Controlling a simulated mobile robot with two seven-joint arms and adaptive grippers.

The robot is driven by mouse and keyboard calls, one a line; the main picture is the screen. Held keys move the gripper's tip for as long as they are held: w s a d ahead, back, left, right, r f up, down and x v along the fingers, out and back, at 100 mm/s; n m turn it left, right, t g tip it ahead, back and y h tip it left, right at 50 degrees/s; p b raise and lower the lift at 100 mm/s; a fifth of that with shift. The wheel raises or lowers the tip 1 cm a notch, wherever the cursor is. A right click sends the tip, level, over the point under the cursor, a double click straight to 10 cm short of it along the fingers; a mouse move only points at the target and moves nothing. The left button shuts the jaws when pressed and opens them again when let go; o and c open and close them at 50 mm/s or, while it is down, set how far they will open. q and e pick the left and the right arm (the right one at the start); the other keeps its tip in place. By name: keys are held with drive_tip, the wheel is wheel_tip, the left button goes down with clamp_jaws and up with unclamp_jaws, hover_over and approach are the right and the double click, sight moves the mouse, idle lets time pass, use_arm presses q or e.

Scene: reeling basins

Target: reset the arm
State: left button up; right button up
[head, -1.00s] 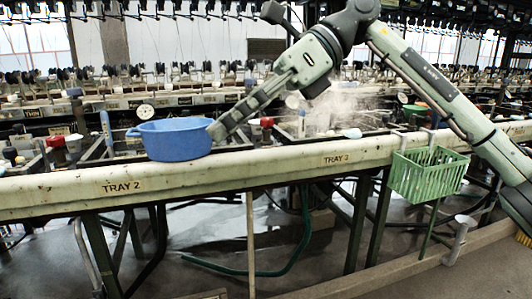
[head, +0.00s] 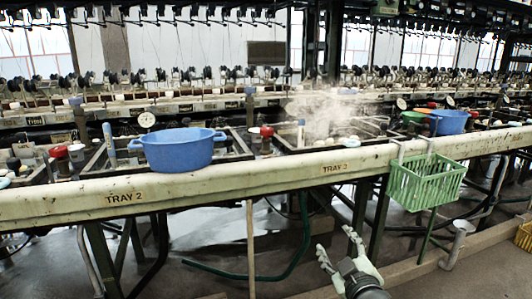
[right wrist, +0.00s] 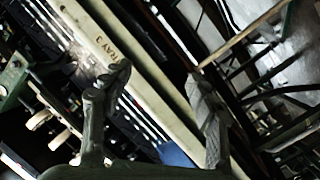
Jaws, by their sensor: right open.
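My right gripper (head: 337,247) is low in the head view, in front of the rail (head: 270,182) and below its top. Its two fingers are apart and nothing is between them. In the right wrist view the open fingers (right wrist: 158,85) frame the pale rail and dark machinery. A blue patch (right wrist: 173,154) shows low between them; I cannot tell what it belongs to. The blue basin (head: 180,152) stands upright on the rail above the TRAY 2 label, apart from my gripper. My left gripper is not in view.
Another blue basin (head: 452,122) stands farther right. Steam rises above the TRAY 3 trough. A wooden pole (head: 251,250) and a green hose (head: 285,270) are below the rail.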

drive_tip(key=s+d+f+m+g+h, duration=0.1)
drive_tip(key=s+d+f+m+g, duration=0.15)
drive_tip(key=s+f, duration=0.45)
drive_tip(key=s+d+f+m+g+h, duration=0.2)
drive_tip(key=s+d+f+g, duration=0.25)
drive_tip(key=f, duration=0.45)
use_arm(q)
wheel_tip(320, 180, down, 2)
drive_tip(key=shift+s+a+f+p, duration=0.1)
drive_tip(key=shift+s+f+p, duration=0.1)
drive_tip(key=shift+p, duration=0.3)
use_arm(e)
drive_tip(key=s+d+f+g, duration=0.1)
drive_tip(key=s+f+g, duration=0.1)
drive_tip(key=s+f, duration=0.2)
drive_tip(key=s+d+f+m+g, duration=0.1)
drive_tip(key=s+f+g, duration=0.1)
drive_tip(key=s, duration=0.7)
drive_tip(key=s+d+f+m+g, duration=0.1)
drive_tip(key=s+f+g, duration=0.1)
drive_tip(key=s+f, duration=0.3)
drive_tip(key=shift+s+f, duration=0.3)
drive_tip(key=shift+s, duration=0.95)
